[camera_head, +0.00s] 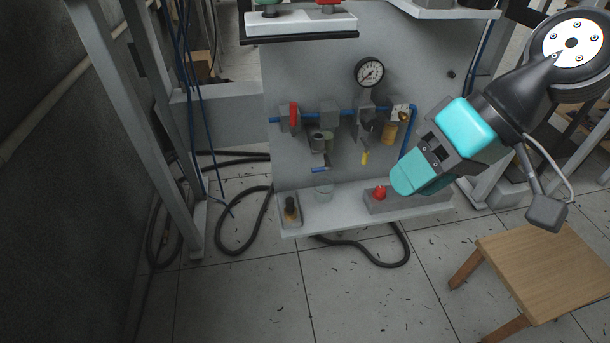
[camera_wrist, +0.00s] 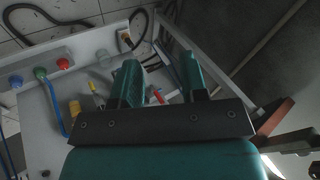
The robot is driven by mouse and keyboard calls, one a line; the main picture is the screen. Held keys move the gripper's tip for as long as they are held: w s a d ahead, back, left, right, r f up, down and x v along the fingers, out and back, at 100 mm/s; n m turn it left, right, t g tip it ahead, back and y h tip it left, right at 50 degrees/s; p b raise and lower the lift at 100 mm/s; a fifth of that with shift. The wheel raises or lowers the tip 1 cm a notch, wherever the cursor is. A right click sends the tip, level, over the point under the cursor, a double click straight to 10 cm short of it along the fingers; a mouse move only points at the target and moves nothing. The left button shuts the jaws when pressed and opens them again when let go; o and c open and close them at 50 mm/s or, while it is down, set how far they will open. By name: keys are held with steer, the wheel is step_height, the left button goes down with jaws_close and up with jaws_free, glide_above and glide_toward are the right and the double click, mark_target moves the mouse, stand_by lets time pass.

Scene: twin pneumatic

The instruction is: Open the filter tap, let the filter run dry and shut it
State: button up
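The filter (camera_head: 319,141), a small grey unit with a dull bowl, hangs from the blue pipe on the grey panel. A small tap with a blue handle (camera_head: 320,170) shows under it, the handle lying roughly level. A clear cup (camera_head: 324,191) stands below on the ledge. Whether liquid is in the bowl is too small to tell. My gripper (camera_head: 427,150) is to the right of the filter, apart from it and in front of the panel. In the wrist view its two teal fingers (camera_wrist: 160,80) stand apart with nothing held. I cannot make out the filter tap there.
A red valve handle (camera_head: 293,117) is left of the filter. A gauge (camera_head: 369,72), a yellow tap (camera_head: 365,157) and an amber bowl (camera_head: 389,132) are to its right. A red button (camera_head: 380,192) and black switch (camera_head: 291,205) are on the ledge. A wooden stool (camera_head: 545,270) stands front right.

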steer(key=w+a+f+m+y+b, duration=0.2)
steer(key=w+f+y, duration=0.1)
steer(key=w+f, duration=0.4)
steer(key=m+t+y+b, duration=0.45)
steer(key=m+t, duration=0.35)
steer(key=m, duration=0.3)
glide_toward(322, 171)
steer(key=b+x, duration=0.6)
steer(key=x, duration=0.4)
steer(key=shift+w+a+f, duration=0.1)
steer(key=shift+a, duration=0.05)
steer(key=shift+w+a+m+b, duration=0.2)
steer(key=shift+a+m+b, duration=0.1)
steer(key=shift+a, duration=0.05)
steer(key=shift+c, duration=0.2)
jaws_close()
